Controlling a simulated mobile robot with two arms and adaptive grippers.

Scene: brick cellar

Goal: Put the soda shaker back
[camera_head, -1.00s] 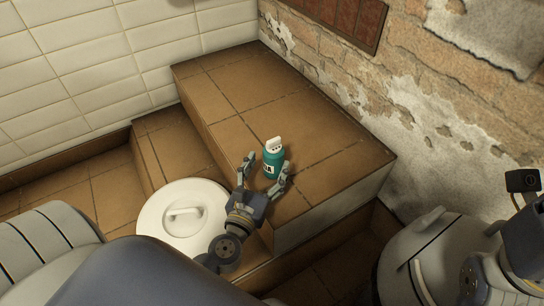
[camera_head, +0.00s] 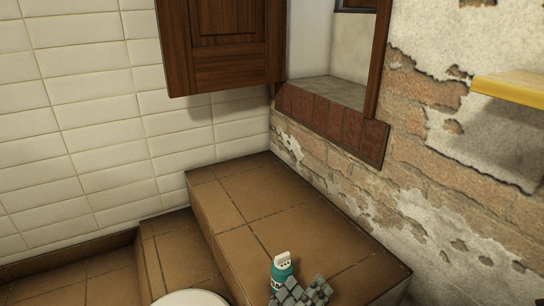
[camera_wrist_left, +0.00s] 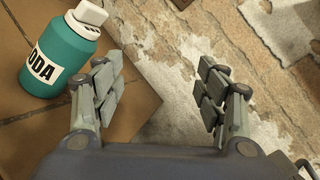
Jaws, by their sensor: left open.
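The soda shaker (camera_head: 282,268) is a teal bottle with a white cap and a "SODA" label. It stands upright on the brown tiled ledge (camera_head: 235,215), low in the head view. It also shows at the upper left in the left wrist view (camera_wrist_left: 58,60). My left gripper (camera_head: 303,290) is open and empty, at the bottom edge of the head view, in front and to the right of the shaker. In the left wrist view the jaws (camera_wrist_left: 160,90) are spread apart. The shaker is outside them, beyond the left finger. My right gripper is not in view.
A brown wooden cabinet or shutter (camera_head: 222,45) hangs above the ledge. Beside it is a recess with a red-tiled sill (camera_head: 325,120). A yellow shelf (camera_head: 510,88) juts from the peeling brick wall at right. A white round lid (camera_head: 190,298) is at the bottom. The ledge's back is clear.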

